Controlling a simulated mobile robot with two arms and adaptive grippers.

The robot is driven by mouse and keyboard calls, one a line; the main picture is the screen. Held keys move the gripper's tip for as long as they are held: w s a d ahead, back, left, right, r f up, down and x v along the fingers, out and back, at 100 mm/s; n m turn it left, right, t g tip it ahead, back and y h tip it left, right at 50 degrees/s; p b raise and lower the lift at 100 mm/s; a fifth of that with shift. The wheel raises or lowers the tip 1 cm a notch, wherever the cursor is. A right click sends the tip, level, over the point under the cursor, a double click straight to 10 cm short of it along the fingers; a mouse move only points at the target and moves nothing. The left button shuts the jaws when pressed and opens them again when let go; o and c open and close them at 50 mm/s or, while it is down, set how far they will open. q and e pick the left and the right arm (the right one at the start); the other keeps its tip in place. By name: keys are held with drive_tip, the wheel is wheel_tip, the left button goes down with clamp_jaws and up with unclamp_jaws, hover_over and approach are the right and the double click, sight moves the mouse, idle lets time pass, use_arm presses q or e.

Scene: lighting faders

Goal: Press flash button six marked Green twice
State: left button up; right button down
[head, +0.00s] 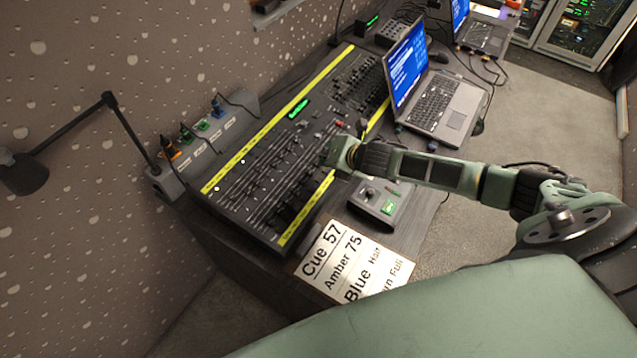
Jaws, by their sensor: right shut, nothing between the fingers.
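The lighting desk (275,140) is a long dark console with rows of faders, lying diagonally on the table. Yellow label strips run along its far edge (250,147) and near edge (307,208). The flash button marked Green cannot be picked out; the labels are too small to read. My right gripper (328,156) is over the near side of the desk around its middle, shut and empty. It covers part of the near yellow strip and the controls beneath. I cannot tell whether its tip touches a button. My left gripper is not in view.
A cue sheet (342,268) reading "Cue 57, Amber 75" lies at the near table end. A small box with a green button (378,203) sits below my right arm. An open laptop (440,105) stands beyond it. A desk lamp (24,173) reaches in at left.

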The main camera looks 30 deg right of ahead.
drive_tip(key=b, duration=0.4)
hover_over(319, 180)
drive_tip(key=d, duration=0.2)
drive_tip(key=f, duration=0.5)
drive_tip(key=shift+w, duration=0.25)
drive_tip(key=shift+f, duration=0.45)
drive_tip(key=shift+w+f, duration=0.1)
drive_tip(key=shift+f, duration=0.3)
